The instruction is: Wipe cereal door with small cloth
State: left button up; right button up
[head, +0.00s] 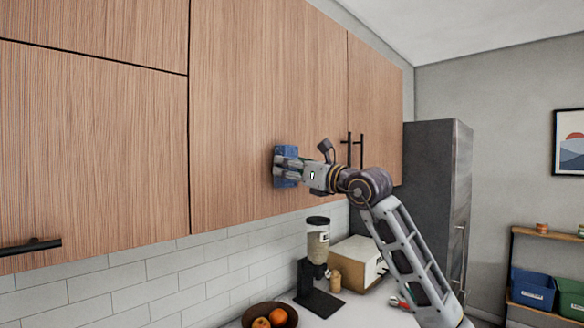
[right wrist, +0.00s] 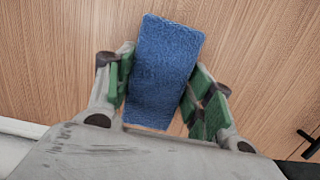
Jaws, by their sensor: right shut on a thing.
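A small blue cloth (head: 279,168) is against the lower part of a wooden cabinet door (head: 265,90) in the head view. My right gripper (head: 290,168) is shut on the cloth and faces the door. In the right wrist view the cloth (right wrist: 160,72) lies between the green-padded fingers of the gripper (right wrist: 163,95), with wood grain behind it. I cannot tell how firmly the cloth touches the door. My left gripper is not in view.
Black bar handles (head: 352,150) stick out to the right of the gripper. Below, the counter holds a cereal dispenser (head: 318,250), a box (head: 355,262) and a fruit bowl (head: 270,316). A tall dark fridge (head: 432,180) stands to the right. The door's left part is clear.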

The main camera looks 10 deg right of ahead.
jog(key=shift+w+a, duration=0.25)
jog(key=shift+w, duration=0.2)
dwell(0.5)
jog(key=shift+d, duration=0.1)
jog(key=shift+w+d+p, duration=0.2)
jog(key=shift+w+d, duration=0.3)
jog(key=shift+d, duration=0.3)
jog(key=shift+w+d+p, duration=0.15)
jog(key=shift+w+d, duration=0.35)
jog(key=shift+d, duration=0.3)
jog(key=shift+w+a, duration=0.1)
jog(key=shift+s+a+b, duration=0.35)
jog(key=shift+s+a, duration=0.25)
jog(key=shift+a, duration=0.25)
jog(key=shift+s+a+b, duration=0.3)
jog(key=shift+s+a, duration=0.25)
jog(key=shift+a, duration=0.25)
jog(key=shift+d, duration=0.1)
